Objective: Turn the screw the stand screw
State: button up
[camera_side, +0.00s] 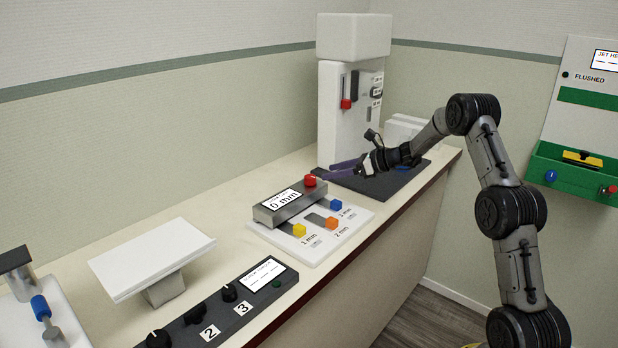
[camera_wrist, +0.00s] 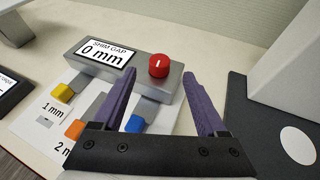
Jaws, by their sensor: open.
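A round red knob (camera_side: 310,181) with a white mark sits on the right end of a grey box (camera_side: 268,212), whose screen reads 0 mm. I cannot tell from any label whether this knob is the stand screw. In the wrist view the red knob (camera_wrist: 159,66) appears between and beyond the two purple fingertips. My gripper (camera_side: 338,167) is open and empty, held above the counter to the right of the knob and apart from it. In the wrist view the fingers (camera_wrist: 159,78) are spread wide.
Yellow (camera_side: 299,230), orange (camera_side: 331,223) and blue (camera_side: 336,205) blocks lie before the box on a white plate. A white tower (camera_side: 340,115) stands behind a dark mat (camera_side: 400,180). A dial panel (camera_side: 215,315) and tilted white board (camera_side: 150,255) are nearer.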

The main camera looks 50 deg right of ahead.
aim_at(309, 176)
jog(key=x, duration=0.8)
jog(key=shift+w+a+f, duration=0.1)
jog(key=shift+w+a, duration=0.05)
jog(key=shift+w, duration=0.15)
jog(key=shift+c, duration=0.3)
grip_shut()
